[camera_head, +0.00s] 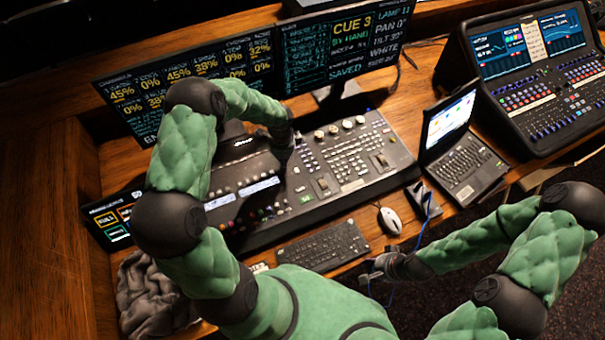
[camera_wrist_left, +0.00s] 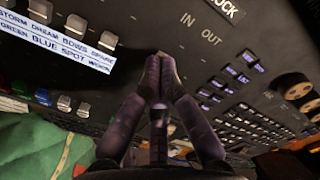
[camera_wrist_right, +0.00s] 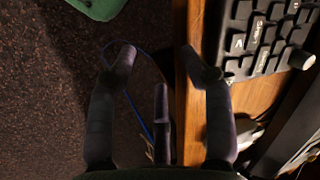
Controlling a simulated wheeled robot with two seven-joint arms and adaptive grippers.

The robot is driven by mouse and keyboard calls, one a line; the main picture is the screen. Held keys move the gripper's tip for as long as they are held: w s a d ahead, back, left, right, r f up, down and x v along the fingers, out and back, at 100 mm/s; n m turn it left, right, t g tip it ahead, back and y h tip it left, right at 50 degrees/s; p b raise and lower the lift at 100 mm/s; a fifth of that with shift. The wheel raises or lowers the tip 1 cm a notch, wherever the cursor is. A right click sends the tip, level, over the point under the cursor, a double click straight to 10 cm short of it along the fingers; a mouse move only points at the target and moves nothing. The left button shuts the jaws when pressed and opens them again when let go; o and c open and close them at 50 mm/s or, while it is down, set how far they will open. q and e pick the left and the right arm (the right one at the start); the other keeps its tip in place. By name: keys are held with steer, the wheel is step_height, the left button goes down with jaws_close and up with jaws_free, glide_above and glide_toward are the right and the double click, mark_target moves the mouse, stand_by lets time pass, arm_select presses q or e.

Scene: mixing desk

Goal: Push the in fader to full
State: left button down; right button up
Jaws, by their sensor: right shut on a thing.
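The lighting console (camera_head: 345,165) lies on the desk under the monitors. In the left wrist view, the white "IN" label (camera_wrist_left: 188,18) and "OUT" label (camera_wrist_left: 210,37) show on its dark panel. My left gripper (camera_head: 283,152) is over the middle of the console. Its fingertips (camera_wrist_left: 159,62) are together and empty, just below and left of "IN". I cannot make out the in fader; the fingers may hide it.
Two monitors (camera_head: 335,45) stand behind the console. A black keyboard (camera_head: 325,245) and a white mouse (camera_head: 390,220) lie in front. A laptop (camera_head: 465,160) and a second console (camera_head: 540,95) are to the right. A grey cloth (camera_head: 145,300) lies at lower left.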

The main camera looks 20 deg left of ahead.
arm_select(q)
steer(key=shift+a+f, duration=0.15)
steer(key=shift+f, duration=0.05)
steer(key=shift+w+a, duration=0.2)
steer(key=shift+w+a+f, duration=0.1)
steer(key=shift+w+a, duration=0.1)
steer(key=shift+a, duration=0.1)
stand_by(0.4)
steer(key=shift+w+a, duration=0.1)
steer(key=shift+w+r+p, duration=0.15)
steer(key=shift+r+p, duration=0.35)
steer(key=shift+r, duration=0.45)
steer(key=shift+r+p, duration=1.05)
steer(key=shift+r, duration=0.7)
steer(key=shift+w+r, duration=0.1)
step_height(320, 180, up, 5)
steer(key=p, duration=0.3)
